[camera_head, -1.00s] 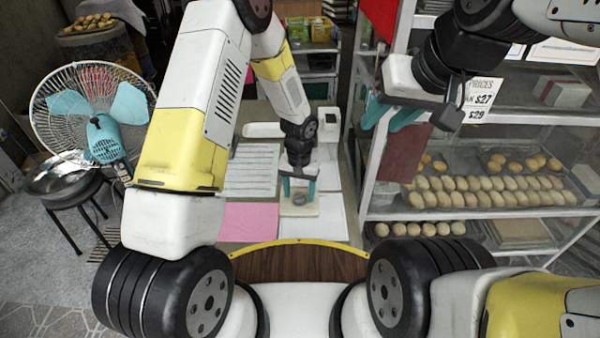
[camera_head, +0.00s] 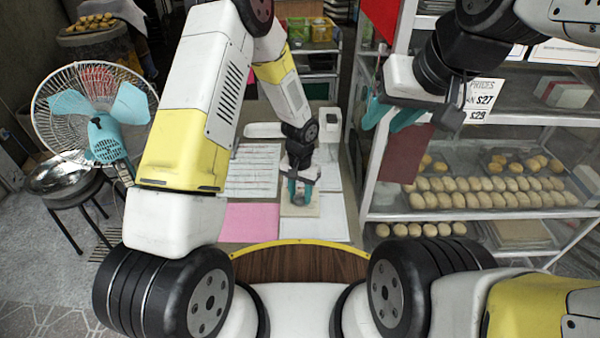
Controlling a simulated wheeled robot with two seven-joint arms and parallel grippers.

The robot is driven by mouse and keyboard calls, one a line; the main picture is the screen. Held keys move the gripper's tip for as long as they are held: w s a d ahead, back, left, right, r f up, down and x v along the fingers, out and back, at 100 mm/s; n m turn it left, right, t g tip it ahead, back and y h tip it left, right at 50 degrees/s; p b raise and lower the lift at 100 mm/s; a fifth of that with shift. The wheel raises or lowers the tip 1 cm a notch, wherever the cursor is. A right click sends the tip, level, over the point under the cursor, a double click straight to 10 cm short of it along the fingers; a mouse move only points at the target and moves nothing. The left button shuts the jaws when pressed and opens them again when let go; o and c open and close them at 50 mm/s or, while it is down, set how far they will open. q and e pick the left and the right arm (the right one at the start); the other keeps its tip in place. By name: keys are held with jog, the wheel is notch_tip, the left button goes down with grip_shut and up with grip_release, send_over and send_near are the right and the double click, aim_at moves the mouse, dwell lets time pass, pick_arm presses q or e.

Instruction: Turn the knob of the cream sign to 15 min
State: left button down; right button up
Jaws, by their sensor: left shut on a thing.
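The cream sign (camera_head: 301,211) lies on the counter below the middle of the view, a small flat cream plate. Its knob is mostly hidden behind my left gripper's teal fingers. My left gripper (camera_head: 300,194) points down over the plate, shut on the knob, with its fingers turned at an angle. The knob's markings are too small to read. My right gripper (camera_head: 391,118) is raised at the upper right, away from the sign, in front of the shelf. Its teal fingers are apart with nothing between them.
White printed sheets (camera_head: 252,170) and a pink sheet (camera_head: 249,222) lie left of the sign. A glass shelf rack (camera_head: 372,170) with trays of buns (camera_head: 470,192) stands close on the right. A fan (camera_head: 104,138) and a metal bowl (camera_head: 62,178) are at the left.

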aim_at(300, 194)
pick_arm(q)
jog(key=shift+m, duration=0.8)
jog(key=c, duration=0.9)
grip_release()
jog(key=shift+r, duration=0.1)
notch_tip(300, 194, up, 8)
jog(key=shift+f, duration=0.2)
